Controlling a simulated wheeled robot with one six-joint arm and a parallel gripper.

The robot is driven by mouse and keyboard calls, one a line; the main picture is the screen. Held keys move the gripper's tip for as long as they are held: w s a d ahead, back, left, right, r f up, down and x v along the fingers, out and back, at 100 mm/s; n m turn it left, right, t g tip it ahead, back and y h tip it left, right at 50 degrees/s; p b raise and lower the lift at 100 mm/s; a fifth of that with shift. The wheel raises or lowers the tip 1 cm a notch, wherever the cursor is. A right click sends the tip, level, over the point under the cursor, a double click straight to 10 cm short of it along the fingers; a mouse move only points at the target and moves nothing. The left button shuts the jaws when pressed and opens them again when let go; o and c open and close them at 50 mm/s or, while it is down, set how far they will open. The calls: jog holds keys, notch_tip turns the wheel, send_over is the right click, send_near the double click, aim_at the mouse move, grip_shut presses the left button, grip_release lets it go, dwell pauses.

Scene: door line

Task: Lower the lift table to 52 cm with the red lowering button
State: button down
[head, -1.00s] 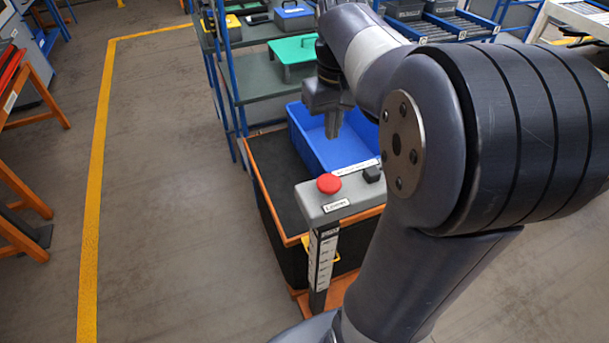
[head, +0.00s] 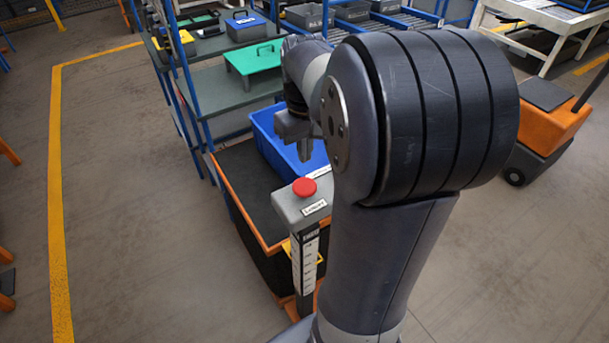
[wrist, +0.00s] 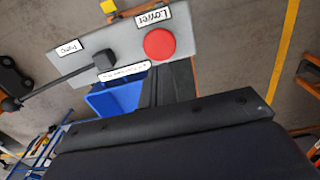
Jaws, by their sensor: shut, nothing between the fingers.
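The lift table (head: 233,180) has a dark top with an orange rim and carries a blue bin (head: 262,128). A grey control box stands on a post at its near corner. The round red button (head: 304,187) is on the box; it also shows in the wrist view (wrist: 160,44) beside a label reading "Lower" (wrist: 152,16). A scale strip (head: 307,262) runs down the post; its marks are too small to read. My gripper (head: 305,155) is shut and empty, pointing down above the bin's near side, beyond the button and apart from it. My arm hides part of the table.
A black control (wrist: 105,62) sits on the box near the red button. An orange cart (head: 548,115) is at the right. Floor by the yellow line (head: 58,200) is clear.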

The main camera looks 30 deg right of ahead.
aim_at(305, 186)
notch_tip(305, 186, down, 8)
jog(key=shift+f+p, duration=0.2)
jog(key=shift+p, duration=0.2)
